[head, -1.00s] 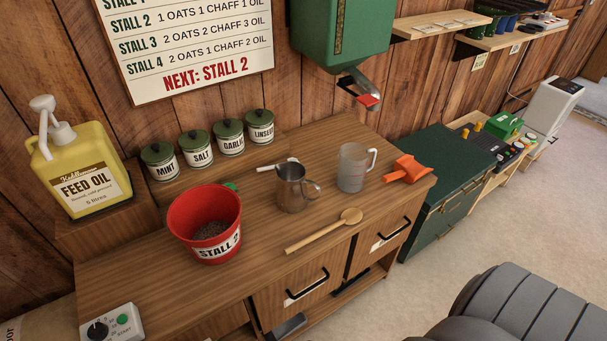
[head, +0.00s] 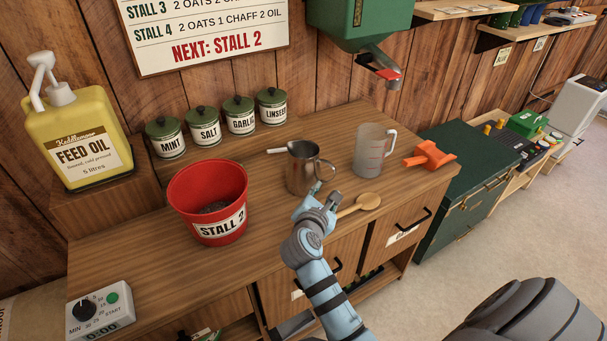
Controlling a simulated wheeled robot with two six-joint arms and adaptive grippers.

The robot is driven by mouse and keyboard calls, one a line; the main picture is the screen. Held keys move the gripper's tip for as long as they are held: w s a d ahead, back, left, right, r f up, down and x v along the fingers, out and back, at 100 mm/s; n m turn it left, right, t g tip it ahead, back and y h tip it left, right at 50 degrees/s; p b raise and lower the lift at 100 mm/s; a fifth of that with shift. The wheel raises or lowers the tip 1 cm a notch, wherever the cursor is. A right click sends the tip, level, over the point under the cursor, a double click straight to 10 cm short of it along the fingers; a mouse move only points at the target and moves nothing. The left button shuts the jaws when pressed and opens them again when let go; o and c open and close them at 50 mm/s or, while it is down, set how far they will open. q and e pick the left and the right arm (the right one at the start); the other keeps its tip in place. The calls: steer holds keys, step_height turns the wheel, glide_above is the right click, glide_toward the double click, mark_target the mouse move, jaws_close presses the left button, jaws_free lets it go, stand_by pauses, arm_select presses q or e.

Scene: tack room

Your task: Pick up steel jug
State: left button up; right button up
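The steel jug (head: 302,172) stands upright on the wooden counter, its handle (head: 327,172) on the right side. My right gripper (head: 326,190) comes in from below and is just in front of the jug, close under the handle. Its fingers look apart, with nothing held between them. From this angle I cannot tell whether a fingertip touches the handle. My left gripper is not in view.
A red STALL 2 bucket (head: 222,226) stands left of the jug, a clear measuring jug (head: 370,152) to its right. A wooden spoon (head: 368,202) lies partly behind my gripper. An orange scoop (head: 430,156) lies farther right. Several labelled tins (head: 239,118) line the back.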

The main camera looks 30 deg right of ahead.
mark_target(331, 180)
steer(key=b+x, duration=0.1)
steer(key=x, duration=0.3)
steer(key=b+x, duration=0.1)
steer(key=x, duration=0.3)
steer(key=b+x, duration=0.1)
steer(key=x, duration=0.3)
steer(key=shift+a+f, duration=0.2)
steer(key=shift+f, duration=0.15)
steer(key=shift+s, duration=0.1)
jaws_close()
steer(key=shift+r, duration=0.1)
